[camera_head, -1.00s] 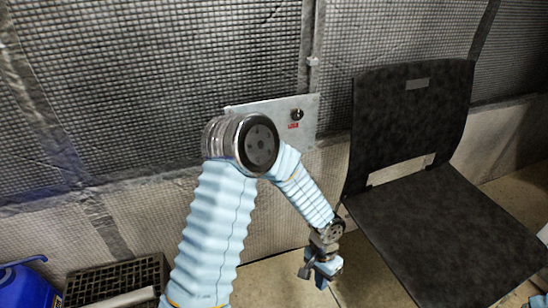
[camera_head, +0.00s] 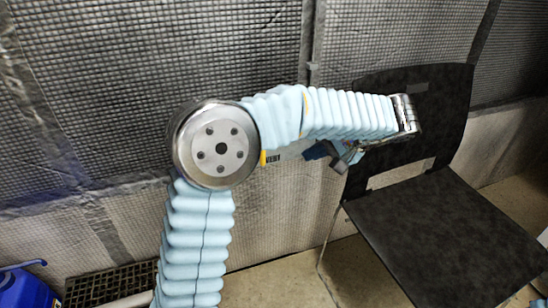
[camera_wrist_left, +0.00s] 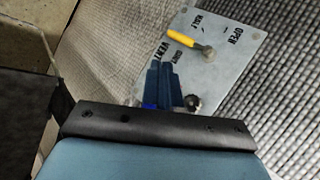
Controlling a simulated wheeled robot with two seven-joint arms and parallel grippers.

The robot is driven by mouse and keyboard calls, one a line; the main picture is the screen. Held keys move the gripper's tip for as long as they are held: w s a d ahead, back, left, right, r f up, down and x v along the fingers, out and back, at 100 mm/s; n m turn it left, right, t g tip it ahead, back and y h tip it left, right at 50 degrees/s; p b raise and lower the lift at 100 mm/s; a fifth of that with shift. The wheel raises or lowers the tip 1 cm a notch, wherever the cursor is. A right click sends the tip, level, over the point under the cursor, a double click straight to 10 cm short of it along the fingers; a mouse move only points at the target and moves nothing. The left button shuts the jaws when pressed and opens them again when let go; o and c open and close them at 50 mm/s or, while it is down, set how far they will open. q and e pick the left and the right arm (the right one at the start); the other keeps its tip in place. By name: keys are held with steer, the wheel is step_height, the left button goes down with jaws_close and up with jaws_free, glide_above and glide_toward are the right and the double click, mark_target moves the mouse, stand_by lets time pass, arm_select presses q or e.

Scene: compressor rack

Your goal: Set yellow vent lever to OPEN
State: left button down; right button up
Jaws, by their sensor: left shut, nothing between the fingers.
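The yellow vent lever (camera_wrist_left: 181,38) shows in the left wrist view on a grey metal panel (camera_wrist_left: 225,75). Its handle runs from a round metal hub toward the upper left, on the side of the HALF and SHUT markings. The OPEN marking is to the right of the hub. My left gripper (camera_wrist_left: 163,85) is shut and empty, its blue fingers below the lever in the picture and apart from it. In the head view my left arm hides most of the panel (camera_head: 293,150), and the left gripper (camera_head: 318,151) is partly hidden beside it. My right gripper is not in view.
A dark round knob (camera_wrist_left: 193,103) shows beside the fingers in the wrist view. A black chair (camera_head: 430,225) stands to the right of the panel. A black crate (camera_head: 105,285) and a blue container (camera_head: 22,285) are at the lower left. A quilted wall is behind.

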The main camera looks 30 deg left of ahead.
arm_select(q)
steer(key=shift+f, duration=0.1)
steer(key=a+r+x, duration=0.1)
steer(key=r+x, duration=0.1)
steer(key=x, duration=1.1)
steer(key=shift+a, duration=0.4)
